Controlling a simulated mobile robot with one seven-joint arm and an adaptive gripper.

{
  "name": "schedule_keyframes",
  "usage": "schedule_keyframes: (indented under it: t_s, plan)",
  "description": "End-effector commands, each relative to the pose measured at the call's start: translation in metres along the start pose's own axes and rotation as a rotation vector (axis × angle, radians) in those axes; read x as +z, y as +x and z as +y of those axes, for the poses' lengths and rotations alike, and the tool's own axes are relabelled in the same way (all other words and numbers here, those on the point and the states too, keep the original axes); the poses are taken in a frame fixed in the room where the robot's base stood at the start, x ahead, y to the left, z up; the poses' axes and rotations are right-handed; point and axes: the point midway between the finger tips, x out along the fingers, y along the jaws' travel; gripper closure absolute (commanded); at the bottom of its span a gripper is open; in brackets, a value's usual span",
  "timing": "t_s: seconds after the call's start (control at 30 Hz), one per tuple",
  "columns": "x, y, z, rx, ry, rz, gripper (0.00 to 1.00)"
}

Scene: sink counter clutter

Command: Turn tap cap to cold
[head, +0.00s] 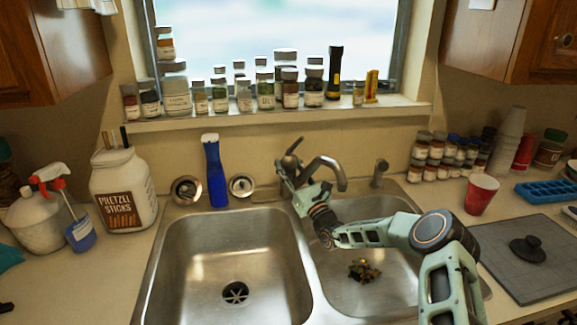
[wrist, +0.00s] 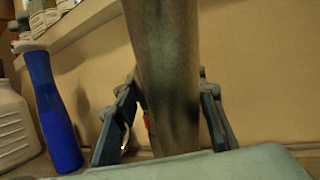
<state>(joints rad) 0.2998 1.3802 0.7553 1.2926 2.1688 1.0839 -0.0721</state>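The tap (head: 325,165) stands behind the divider of the double sink, its metal spout curving to the right. The tap cap (head: 291,158) with its lever tops the body and tilts up to the right. My gripper (head: 288,180) is at the tap's body, just below the cap, coming in from the front right. In the wrist view, a blurred metal part of the tap (wrist: 165,60) rises between the two dark fingers of my gripper (wrist: 166,98). The fingers are spread apart on either side of it. Whether either finger touches it is unclear.
A blue bottle (head: 215,172) stands left of the tap and shows in the wrist view (wrist: 52,110). A sprayer (head: 380,172) stands to the right. Several jars line the sill (head: 275,118). Food scraps (head: 364,271) lie in the right basin. A red cup (head: 481,194) is further right.

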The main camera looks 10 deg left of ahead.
Motion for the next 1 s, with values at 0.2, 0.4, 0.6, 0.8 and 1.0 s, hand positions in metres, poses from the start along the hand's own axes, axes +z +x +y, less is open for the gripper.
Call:
schedule_keyframes:
  t_s: [0.2,0.4,0.6,0.8,1.0]
  plan:
    - [0.0,-0.0001,0.0003,0.001,0.0,0.0,0.87]
    - [-0.0026,-0.0009,-0.0006,0.036,0.014,-0.006,0.87]
    - [-0.0018,-0.0007,-0.001,0.101,0.042,-0.005,0.87]
    - [0.0006,0.0004,-0.0005,0.119,0.05,-0.001,0.87]
    - [0.0007,0.0004,-0.0004,0.119,0.05,-0.001,0.61]
